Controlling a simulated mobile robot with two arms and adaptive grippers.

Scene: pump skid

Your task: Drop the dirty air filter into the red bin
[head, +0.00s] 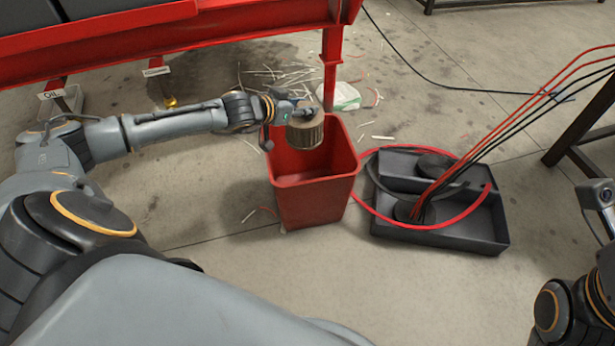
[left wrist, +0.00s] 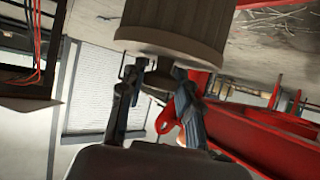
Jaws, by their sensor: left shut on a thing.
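The dirty air filter (head: 305,132) is a brownish pleated cylinder with a pale top. My left gripper (head: 287,110) is shut on the filter's narrow end piece and holds it above the open mouth of the red bin (head: 312,205), toward the back left. The filter hides part of the bin's far rim. In the left wrist view the filter (left wrist: 172,35) fills the top middle, and the fingers (left wrist: 155,85) close around its stem. The bin stands upright on the floor, and I see no contents in it. Only part of my right arm shows, at the right edge.
A black tray (head: 450,232) with red and black hoses stands right of the bin. The red skid frame (head: 180,40) runs behind the arm, its leg (head: 331,75) close behind the bin. White scraps (head: 285,78) and a pale container (head: 343,95) lie behind it.

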